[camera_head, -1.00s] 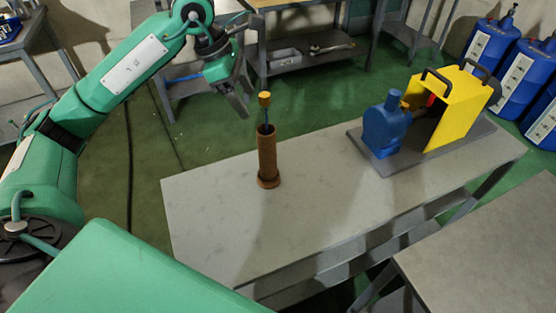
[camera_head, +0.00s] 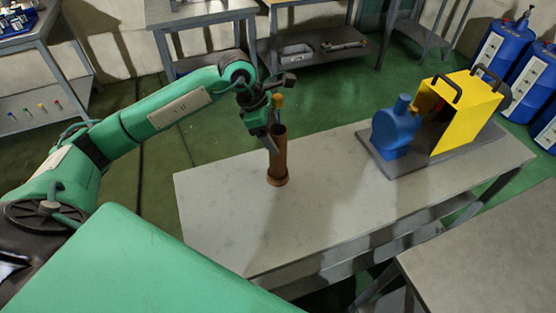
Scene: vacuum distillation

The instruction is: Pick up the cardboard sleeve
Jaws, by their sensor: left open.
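The cardboard sleeve (camera_head: 280,158) is a tall brown tube standing upright on the grey table (camera_head: 225,210). My left gripper (camera_head: 271,140) is open, pointing down beside the upper part of the sleeve. One finger overlaps the sleeve's left edge in the picture. I cannot tell whether it touches, and the other finger is hard to make out. My right gripper is not in view.
A blue pump (camera_head: 395,130) and a yellow housing (camera_head: 466,110) stand on a grey base at the table's right. Blue drums (camera_head: 493,52) stand behind. Another grey table (camera_head: 490,240) is at lower right. The table's middle is clear.

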